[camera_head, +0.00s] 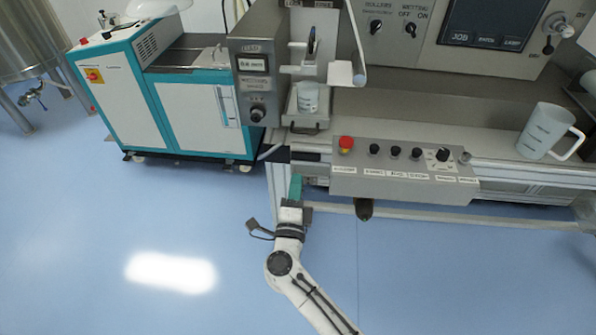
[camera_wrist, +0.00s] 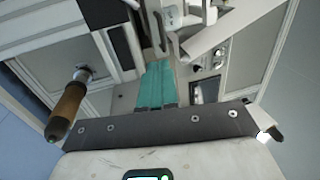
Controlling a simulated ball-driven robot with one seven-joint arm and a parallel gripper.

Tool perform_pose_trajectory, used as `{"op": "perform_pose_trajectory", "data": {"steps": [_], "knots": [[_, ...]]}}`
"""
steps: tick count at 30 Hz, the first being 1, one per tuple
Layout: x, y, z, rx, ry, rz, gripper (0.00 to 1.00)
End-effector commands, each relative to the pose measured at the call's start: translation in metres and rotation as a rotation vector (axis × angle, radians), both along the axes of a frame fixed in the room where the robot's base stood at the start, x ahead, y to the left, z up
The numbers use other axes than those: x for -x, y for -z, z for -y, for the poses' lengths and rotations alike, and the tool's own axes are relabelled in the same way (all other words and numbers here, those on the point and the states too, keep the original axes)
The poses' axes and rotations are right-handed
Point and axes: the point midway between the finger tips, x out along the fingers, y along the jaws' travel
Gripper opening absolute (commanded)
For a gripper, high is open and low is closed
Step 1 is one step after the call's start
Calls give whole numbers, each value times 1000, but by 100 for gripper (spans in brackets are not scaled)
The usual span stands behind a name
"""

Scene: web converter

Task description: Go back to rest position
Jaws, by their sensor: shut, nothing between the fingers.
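My gripper (camera_head: 296,186) shows in the head view in front of the web converter, just below its front edge and left of the control panel. Its green fingers point away from me toward the machine. In the wrist view the two green fingers of my gripper (camera_wrist: 157,85) lie side by side, closed, with nothing between them. I cannot tell from the head view how close the fingertips are to the machine.
The control panel (camera_head: 403,186) with a red button (camera_head: 346,144) juts out right of my gripper. A jug (camera_head: 549,132) stands on the ledge at right; a small cup (camera_head: 308,97) sits under the dispenser. A teal-white cabinet (camera_head: 196,118) stands left. Blue floor (camera_head: 120,225) is clear.

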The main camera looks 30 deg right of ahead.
Motion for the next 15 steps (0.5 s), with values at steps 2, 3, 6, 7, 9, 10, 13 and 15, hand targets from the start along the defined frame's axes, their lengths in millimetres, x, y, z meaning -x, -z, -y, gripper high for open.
{"op": "perform_pose_trajectory", "data": {"steps": [2, 3, 6, 7, 9, 10, 13, 15], "knots": [[6, 2, -4, 0, 0, 0, 0], [8, 2, -5, 0, 0, 0, 0], [10, 2, -7, 0, 1, 0, 0], [10, 2, -7, -1, 1, 1, 0], [11, 2, -7, -1, 1, 1, 0], [10, 2, -8, 1, 0, 1, 0], [9, -1, -9, 18, -23, 3, 0], [8, -7, -14, 58, -71, 3, 0]]}}
